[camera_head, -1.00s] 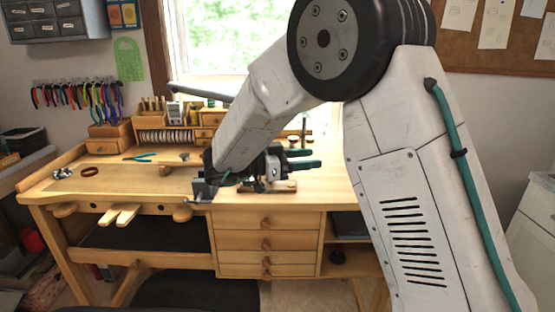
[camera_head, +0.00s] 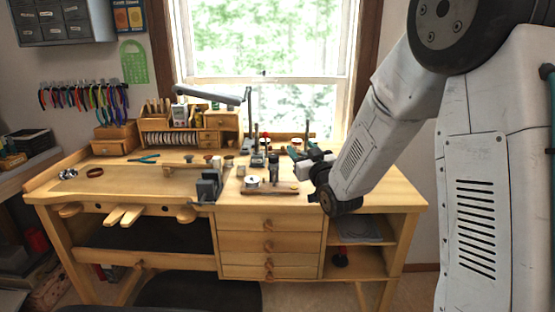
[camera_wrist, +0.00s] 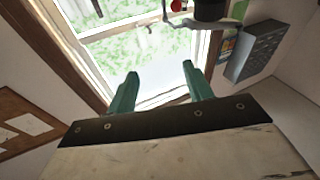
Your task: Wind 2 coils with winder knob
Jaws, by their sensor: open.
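A small winder on a wooden base (camera_head: 283,191) stands at the front of the bench, right of centre. A pale round spool (camera_head: 252,181) and a dark upright post (camera_head: 274,169) show on it. Which part is the knob is too small to tell. My gripper (camera_head: 293,151) is behind and to the right of the winder, above the bench and apart from the winder. In the wrist view its two teal fingers (camera_wrist: 160,86) are spread with nothing between them. That view faces the window, and I cannot make out the winder there.
A grey metal block (camera_head: 209,187) stands at the bench's front edge, left of the winder. Small tools and stands crowd the bench behind it. A desk lamp (camera_head: 210,94) reaches over the back. The bench top (camera_head: 380,190) is fairly clear at the right.

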